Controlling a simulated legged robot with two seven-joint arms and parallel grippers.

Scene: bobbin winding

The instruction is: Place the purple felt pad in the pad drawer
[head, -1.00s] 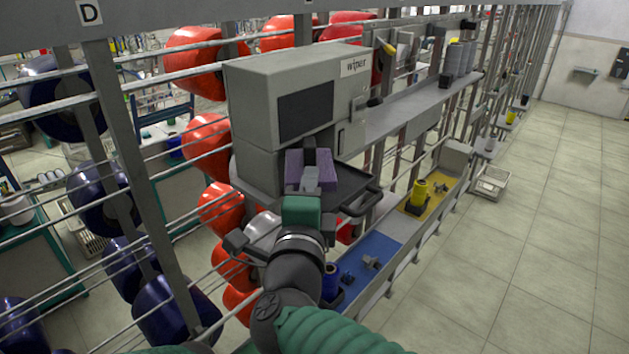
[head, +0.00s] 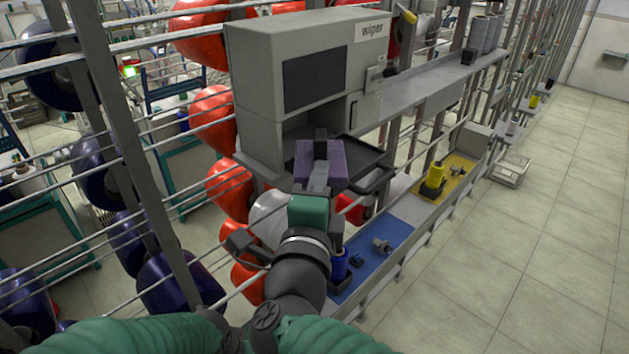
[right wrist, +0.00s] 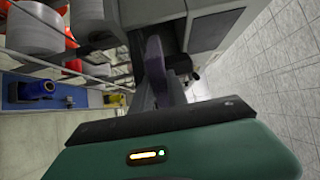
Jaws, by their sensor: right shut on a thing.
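The purple felt pad (head: 332,165) is held in my right gripper (head: 320,170), which is shut on it. In the head view the pad is upright in front of the open drawer (head: 366,162), a dark tray that sticks out of the grey box marked "wiper" (head: 300,85). The pad covers the left part of the drawer from this camera, and I cannot tell if the two touch. In the right wrist view the pad (right wrist: 155,68) shows as a dark purple slab beyond the green gripper body. My left gripper is not in view.
Metal rails with large red bobbins (head: 212,115) and dark blue bobbins (head: 165,285) stand to the left. Below right is a blue tray (head: 375,240) with small parts, then a yellow tray (head: 465,175). A shelf (head: 440,95) runs back.

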